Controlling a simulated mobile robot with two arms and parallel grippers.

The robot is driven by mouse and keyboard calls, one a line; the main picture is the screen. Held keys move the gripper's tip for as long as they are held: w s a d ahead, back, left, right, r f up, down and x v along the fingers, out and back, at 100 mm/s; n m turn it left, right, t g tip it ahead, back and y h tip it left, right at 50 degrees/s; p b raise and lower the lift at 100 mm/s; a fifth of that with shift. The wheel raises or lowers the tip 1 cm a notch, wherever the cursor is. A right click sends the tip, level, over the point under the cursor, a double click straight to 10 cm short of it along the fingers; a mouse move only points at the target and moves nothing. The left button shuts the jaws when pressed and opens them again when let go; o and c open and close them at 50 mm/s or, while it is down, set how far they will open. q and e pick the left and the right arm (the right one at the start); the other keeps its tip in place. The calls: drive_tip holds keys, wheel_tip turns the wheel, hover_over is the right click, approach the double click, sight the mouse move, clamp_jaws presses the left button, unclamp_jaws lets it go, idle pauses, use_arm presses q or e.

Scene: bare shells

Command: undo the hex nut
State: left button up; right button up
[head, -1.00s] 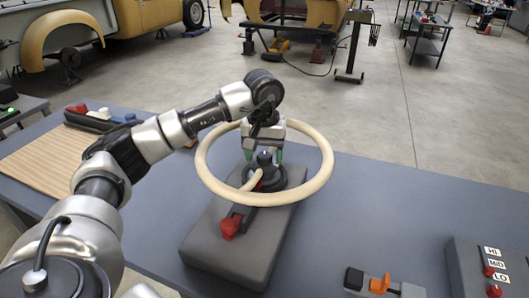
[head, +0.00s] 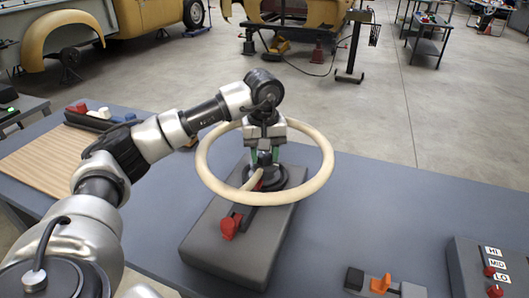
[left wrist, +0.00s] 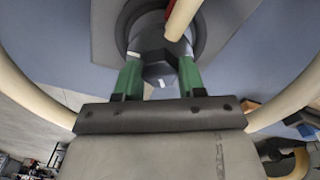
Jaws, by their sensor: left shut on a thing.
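The dark hex nut (left wrist: 159,68) sits on top of the hub in the middle of a large cream ring-shaped wheel (head: 318,188). One cream spoke of the wheel runs to the hub. The wheel stands over a grey box-shaped base (head: 222,262). My left gripper (head: 265,157) comes down from above inside the ring. Its green fingers are shut on the nut, one on each side, as the left wrist view (left wrist: 159,78) shows. The nut's lower part is partly hidden. My right gripper is in neither view.
A red knob (head: 229,228) is on the front of the base. A switch block with an orange lever (head: 381,284) and a HI/MID/LO box (head: 490,262) are at right. A wooden board (head: 40,165) lies at left. The blue-grey table (head: 370,215) is clear right of the wheel.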

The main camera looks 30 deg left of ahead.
sight(264, 154)
use_arm(q)
drive_tip(key=o, duration=0.9)
drive_tip(key=shift+r, duration=0.15)
wheel_tip(264, 154, up, 11)
drive_tip(key=shift+s+f, duration=0.1)
drive_tip(key=shift+f, duration=0.1)
